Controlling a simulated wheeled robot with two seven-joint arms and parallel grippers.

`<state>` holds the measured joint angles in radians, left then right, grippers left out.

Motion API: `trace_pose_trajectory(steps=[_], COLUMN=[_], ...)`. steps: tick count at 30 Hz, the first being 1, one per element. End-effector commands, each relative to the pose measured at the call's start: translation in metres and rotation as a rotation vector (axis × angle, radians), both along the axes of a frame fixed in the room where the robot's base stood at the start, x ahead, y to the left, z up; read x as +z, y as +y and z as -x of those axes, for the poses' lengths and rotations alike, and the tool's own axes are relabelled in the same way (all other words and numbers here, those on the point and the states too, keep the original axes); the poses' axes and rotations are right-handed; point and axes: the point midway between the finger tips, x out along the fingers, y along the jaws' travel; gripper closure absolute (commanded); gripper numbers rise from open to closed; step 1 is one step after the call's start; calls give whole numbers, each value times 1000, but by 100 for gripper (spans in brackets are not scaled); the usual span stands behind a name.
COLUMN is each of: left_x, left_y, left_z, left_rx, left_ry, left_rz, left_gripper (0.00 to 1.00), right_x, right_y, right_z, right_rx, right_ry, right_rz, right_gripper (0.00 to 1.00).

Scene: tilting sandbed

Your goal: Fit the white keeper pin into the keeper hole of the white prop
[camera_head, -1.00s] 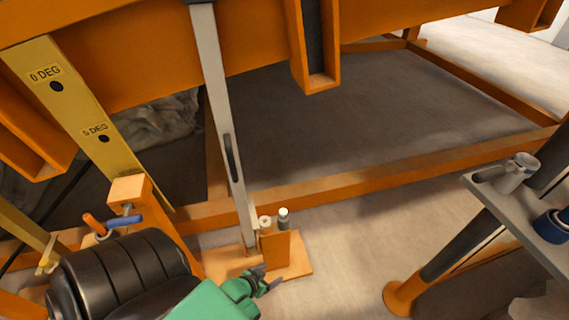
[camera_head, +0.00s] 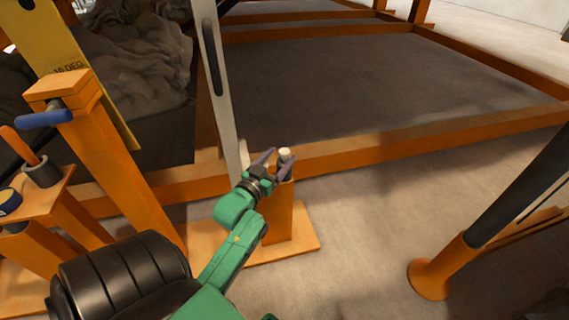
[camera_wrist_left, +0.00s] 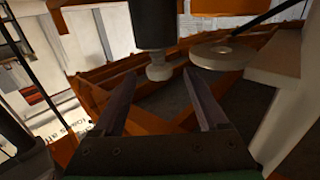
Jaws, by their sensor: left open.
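The white keeper pin (camera_head: 285,154) stands on an orange post, with its white top showing in the head view. In the left wrist view its pale knob (camera_wrist_left: 158,72) and dark body lie just beyond my fingertips, roughly between their lines. My left gripper (camera_head: 277,161) is open at the pin, and its fingers (camera_wrist_left: 160,76) hold nothing; contact cannot be told. The white prop (camera_head: 222,95) is a long slotted bar, slightly tilted, left of the pin. The keeper hole cannot be made out. My right gripper is out of view.
The orange post (camera_head: 279,212) stands on an orange base plate (camera_head: 300,237). A pale round disc (camera_wrist_left: 222,53) sits right of the pin in the left wrist view. Orange frame beams run behind. A blue-handled clamp (camera_head: 45,118) is at left.

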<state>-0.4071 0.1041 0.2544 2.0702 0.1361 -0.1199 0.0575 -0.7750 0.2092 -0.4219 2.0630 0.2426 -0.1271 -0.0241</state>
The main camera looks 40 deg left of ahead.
Motion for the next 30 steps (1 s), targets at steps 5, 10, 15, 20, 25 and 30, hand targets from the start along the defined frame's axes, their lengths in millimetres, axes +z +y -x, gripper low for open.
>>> trace_pose_trajectory(steps=[5, 10, 15, 20, 25, 30], left_x=[-5, -6, -3, -3, -3, -3], left_y=[4, 10, 11, 11, 11, 11], left_z=[-24, -55, -62, -61, -61, -61], left_rx=[0, 0, 0, 0, 0, 0], left_ry=[-2, -2, 3, 3, 3, 2], left_rz=[1, 2, 1, 2, 2, 1], left_gripper=[24, 24, 24, 47, 100, 100], right_x=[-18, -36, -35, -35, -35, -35], right_y=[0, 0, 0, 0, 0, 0], right_z=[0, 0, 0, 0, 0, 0], right_rx=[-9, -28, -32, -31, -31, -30], right_ry=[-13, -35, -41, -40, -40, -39], right_rz=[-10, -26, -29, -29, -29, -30], right_gripper=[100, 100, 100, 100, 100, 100])
